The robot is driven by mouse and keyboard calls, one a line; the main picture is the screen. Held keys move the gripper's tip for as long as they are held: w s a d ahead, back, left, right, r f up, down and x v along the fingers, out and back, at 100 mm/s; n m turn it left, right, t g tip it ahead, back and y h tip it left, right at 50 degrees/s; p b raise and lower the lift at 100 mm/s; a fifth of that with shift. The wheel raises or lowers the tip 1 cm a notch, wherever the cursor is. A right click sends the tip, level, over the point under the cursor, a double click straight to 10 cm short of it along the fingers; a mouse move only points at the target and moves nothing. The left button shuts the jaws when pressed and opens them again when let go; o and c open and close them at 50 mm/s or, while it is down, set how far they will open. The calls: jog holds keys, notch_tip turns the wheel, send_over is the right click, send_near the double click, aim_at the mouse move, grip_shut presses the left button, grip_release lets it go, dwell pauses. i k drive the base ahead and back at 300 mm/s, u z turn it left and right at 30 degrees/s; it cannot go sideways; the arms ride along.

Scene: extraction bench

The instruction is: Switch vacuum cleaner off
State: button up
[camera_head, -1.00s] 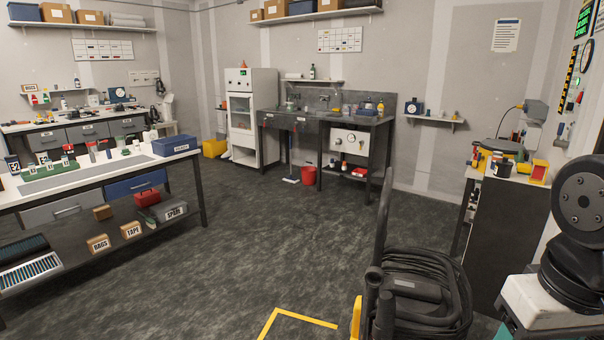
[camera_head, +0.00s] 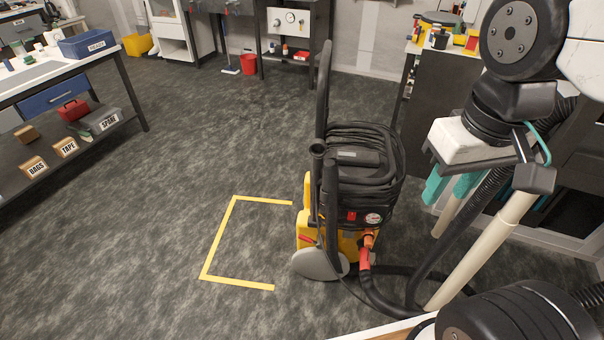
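The vacuum cleaner (camera_head: 319,228) stands on the floor right of centre, with a yellow lower body, black top, tall black handle and a wheel on its near side. On its front are a red switch-like part (camera_head: 352,216) and a small round dial (camera_head: 373,218); they are too small to read the switch's position. My gripper (camera_head: 452,187) hangs to the right of the vacuum, apart from it, with teal fingertips pointing down. A gap shows between the fingertips, and nothing is seen held.
A black hose (camera_head: 400,306) runs from the vacuum's orange-red connector (camera_head: 367,250) to the right. A yellow floor marking (camera_head: 218,240) lies left of the vacuum. A workbench (camera_head: 135,90) is at left; the floor between is clear.

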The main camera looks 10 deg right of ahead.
aim_at(351, 216)
jog(key=z, duration=0.05)
jog(key=k, duration=0.45)
jog(key=u, duration=0.55)
jog(key=i, duration=1.35)
jog(key=z, duration=0.7)
